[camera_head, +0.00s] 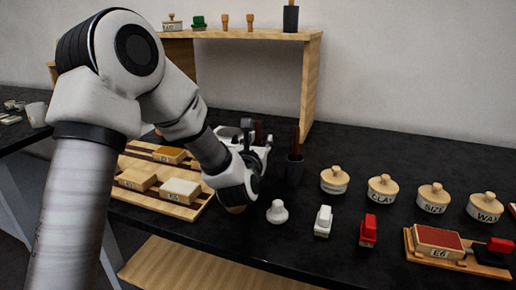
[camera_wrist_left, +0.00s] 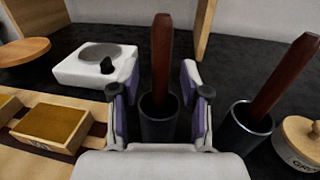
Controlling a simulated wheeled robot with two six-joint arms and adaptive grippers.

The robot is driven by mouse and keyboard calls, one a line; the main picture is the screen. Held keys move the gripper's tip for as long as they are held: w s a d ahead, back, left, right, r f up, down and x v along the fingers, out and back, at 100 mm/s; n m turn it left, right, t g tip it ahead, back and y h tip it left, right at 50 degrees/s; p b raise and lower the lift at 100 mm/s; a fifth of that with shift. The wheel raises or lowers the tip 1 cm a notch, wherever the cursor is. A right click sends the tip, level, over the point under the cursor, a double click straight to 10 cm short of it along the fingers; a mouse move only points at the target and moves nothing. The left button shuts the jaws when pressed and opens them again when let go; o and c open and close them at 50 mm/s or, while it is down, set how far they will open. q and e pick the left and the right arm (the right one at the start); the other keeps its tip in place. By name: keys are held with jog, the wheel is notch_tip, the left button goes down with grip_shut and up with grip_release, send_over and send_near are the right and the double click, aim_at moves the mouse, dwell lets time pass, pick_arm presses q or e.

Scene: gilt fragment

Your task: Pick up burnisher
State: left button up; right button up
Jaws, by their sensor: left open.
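A dark red-brown handle (camera_wrist_left: 162,60) stands upright in a dark cup (camera_wrist_left: 159,125), between the fingers of my left gripper (camera_wrist_left: 158,88). It looks like a burnisher, but I cannot be sure. A second, similar handle (camera_wrist_left: 285,80) leans in another dark cup (camera_wrist_left: 248,128) to the right; it also shows in the head view (camera_head: 296,139). In the head view my left gripper (camera_head: 257,143) is open over the table, with the first handle (camera_head: 258,130) partly hidden behind it. The fingers look apart from the handle. My right gripper is out of view.
A white device (camera_wrist_left: 90,70) with a grey disc stands left of the cup. Wooden trays with blocks (camera_head: 137,179) lie at left. Labelled jars (camera_head: 382,189), a white knob (camera_head: 277,212) and stamps (camera_head: 323,221) stand at right. A wooden shelf (camera_head: 308,85) rises behind.

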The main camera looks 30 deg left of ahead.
pick_arm(q)
grip_shut()
